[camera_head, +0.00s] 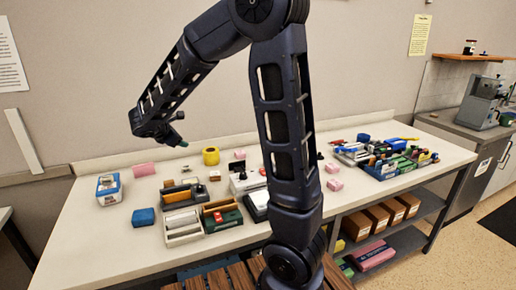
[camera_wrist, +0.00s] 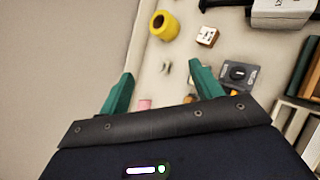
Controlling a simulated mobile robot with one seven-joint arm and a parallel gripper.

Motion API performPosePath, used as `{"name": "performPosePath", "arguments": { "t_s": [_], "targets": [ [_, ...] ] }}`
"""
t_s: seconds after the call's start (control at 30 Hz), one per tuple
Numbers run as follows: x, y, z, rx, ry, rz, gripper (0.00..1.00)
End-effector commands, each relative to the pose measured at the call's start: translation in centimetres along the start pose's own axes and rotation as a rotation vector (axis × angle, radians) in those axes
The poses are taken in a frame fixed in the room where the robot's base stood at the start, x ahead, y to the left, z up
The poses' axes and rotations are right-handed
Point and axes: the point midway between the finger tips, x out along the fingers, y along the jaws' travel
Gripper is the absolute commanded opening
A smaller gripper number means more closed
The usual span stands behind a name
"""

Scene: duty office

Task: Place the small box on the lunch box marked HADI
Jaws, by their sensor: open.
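My gripper (camera_head: 178,143) is raised above the back left of the long table. In the wrist view its two green fingers (camera_wrist: 161,88) are apart with nothing held between them. A blue-and-white box (camera_head: 109,190) with a pale label on its front stands at the table's left end. It may be a lunch box, but I cannot read any name on it. No marking HADI is legible in either view. A small white-and-brown box (camera_wrist: 207,37) lies beyond the fingers in the wrist view; I cannot tell whether it is the task's small box.
Open trays (camera_head: 184,228) with several items fill the middle, and more stand at the right. The front left is clear. The wall is close behind.

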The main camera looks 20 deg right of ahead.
Motion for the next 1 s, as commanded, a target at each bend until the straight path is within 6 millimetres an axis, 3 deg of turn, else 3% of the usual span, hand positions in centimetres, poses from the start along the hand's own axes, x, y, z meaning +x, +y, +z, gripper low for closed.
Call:
{"name": "performPosePath", "arguments": {
  "t_s": [0.03,0.2,0.5,0.7,1.0],
  "targets": [
    [-0.1,-1.3,2.4,0.082,0.001,-0.038,0.65],
    [-0.6,-6.1,8.2,0.351,0.016,-0.167,0.65],
    [-3.2,-14.7,15.1,0.834,0.048,-0.366,0.65],
    [-5.6,-20.0,17.4,1.16,0.079,-0.482,0.65],
    [-9.7,-26.3,18.5,1.635,0.152,-0.626,0.65]
  ]
}}
